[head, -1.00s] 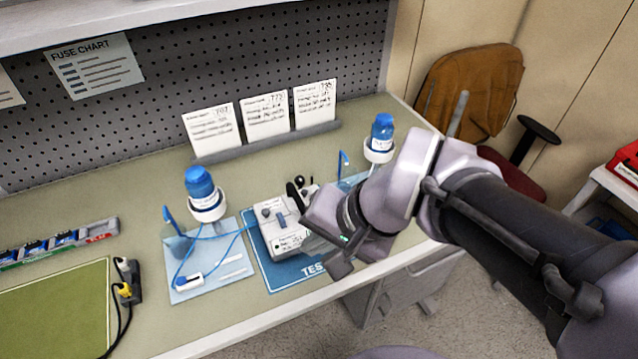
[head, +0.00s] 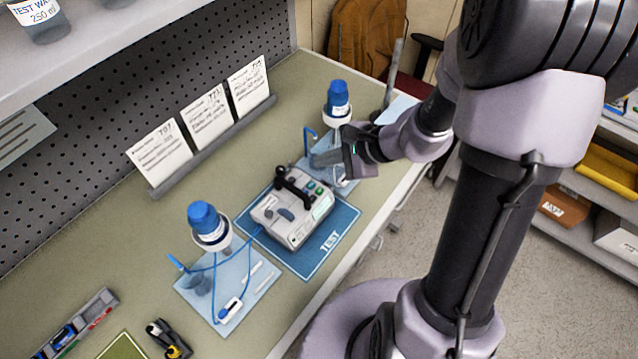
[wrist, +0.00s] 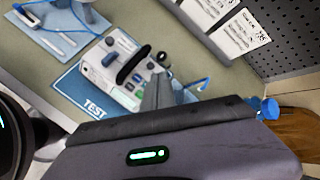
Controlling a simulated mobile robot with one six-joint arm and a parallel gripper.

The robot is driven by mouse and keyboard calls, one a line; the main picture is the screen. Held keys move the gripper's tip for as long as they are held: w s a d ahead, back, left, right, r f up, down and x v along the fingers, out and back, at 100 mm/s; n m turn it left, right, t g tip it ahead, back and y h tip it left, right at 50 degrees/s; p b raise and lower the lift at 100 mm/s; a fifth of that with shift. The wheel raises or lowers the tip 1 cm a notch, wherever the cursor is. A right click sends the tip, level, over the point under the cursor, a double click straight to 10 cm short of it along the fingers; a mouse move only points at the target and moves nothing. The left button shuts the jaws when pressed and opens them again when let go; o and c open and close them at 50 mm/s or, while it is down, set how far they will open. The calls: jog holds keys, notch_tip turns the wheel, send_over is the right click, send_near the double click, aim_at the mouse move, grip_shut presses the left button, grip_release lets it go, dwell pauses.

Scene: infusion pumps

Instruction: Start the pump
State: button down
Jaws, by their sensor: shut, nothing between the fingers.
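The pump (head: 287,222) is a light grey box with a black handle, a blue part on top and a small screen on its front edge. It sits on the blue TEST mat (head: 318,262). A green button (head: 318,186) shows near its right end. The pump also shows in the wrist view (wrist: 122,92), partly hidden at its right end by my finger. My gripper (head: 318,160) is shut and empty.
A blue-capped bottle (head: 205,220) on a stand with tubing is left of the pump, on a pale tray (head: 262,292). Another blue-capped bottle (head: 338,100) stands close behind my gripper. Three cards (head: 207,122) stand at the back. Bench is clear between cards and pump.

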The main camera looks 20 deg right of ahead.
jog(key=shift+f, duration=0.1)
jog(key=b, duration=0.7)
send_over(313, 188)
jog(key=s+d, duration=0.2)
notch_tip(313, 188, down, 8)
jog(key=shift+d+f, duration=0.1)
jog(key=shift+f, duration=0.2)
jog(key=shift+f, duration=0.15)
dwell(0.9)
jog(key=shift+f+b, duration=0.25)
jog(key=shift+b, duration=0.4)
jog(key=shift+f+b, duration=0.5)
jog(key=shift+b, duration=0.1)
dwell(0.4)
jog(key=shift+r+p, duration=0.55)
jog(key=shift+r, duration=0.35)
